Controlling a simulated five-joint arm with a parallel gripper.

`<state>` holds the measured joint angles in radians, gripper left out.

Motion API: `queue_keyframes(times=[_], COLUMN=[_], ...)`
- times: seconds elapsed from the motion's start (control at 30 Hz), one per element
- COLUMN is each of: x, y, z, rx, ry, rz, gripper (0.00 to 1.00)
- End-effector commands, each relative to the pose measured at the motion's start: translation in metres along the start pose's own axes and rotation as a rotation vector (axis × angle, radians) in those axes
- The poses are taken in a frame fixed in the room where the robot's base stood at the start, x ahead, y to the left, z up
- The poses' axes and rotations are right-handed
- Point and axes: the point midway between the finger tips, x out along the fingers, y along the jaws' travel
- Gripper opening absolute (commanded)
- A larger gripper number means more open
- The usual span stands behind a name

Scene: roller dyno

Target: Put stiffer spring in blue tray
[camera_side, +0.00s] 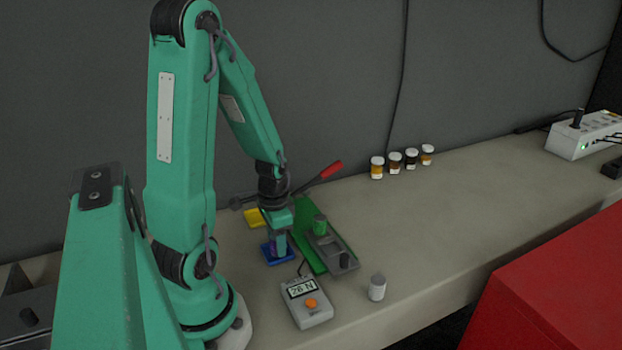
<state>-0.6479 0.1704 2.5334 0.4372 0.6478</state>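The blue tray (273,262) lies on the bench in front of my arm. My gripper (278,240) points down right over it. A small purple piece (277,247) shows at the fingertips, low over the tray or in it. It could be a spring, but it is too small to be sure. I cannot tell whether the fingers are shut on it. A green cylinder (320,224) stands on the green and grey lever fixture (325,247) to the right. The grey meter (306,306) in front has a display that seems to read 26 N.
A yellow tray (253,217) lies behind the blue one. A red-handled lever (330,169) sticks up behind the fixture. A grey-white cylinder (377,288) stands near the front edge. Several small jars (396,163) and a power strip (583,136) are at the back.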

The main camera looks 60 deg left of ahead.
Motion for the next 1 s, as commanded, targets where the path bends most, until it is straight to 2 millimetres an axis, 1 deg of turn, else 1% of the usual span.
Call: queue_keyframes(times=[0.37, 0.57, 0.77, 1.0], x=[-0.001, -0.007, -0.021, -0.046], y=[0.000, 0.000, -0.001, -0.001], z=[0.000, 0.000, -0.001, -0.001], rx=[0.000, 0.000, 0.000, 0.000], ry=[0.000, 0.001, 0.003, 0.003], rz=[0.000, -0.001, -0.002, -0.002], gripper=[0.51, 0.51, 0.51, 0.51])
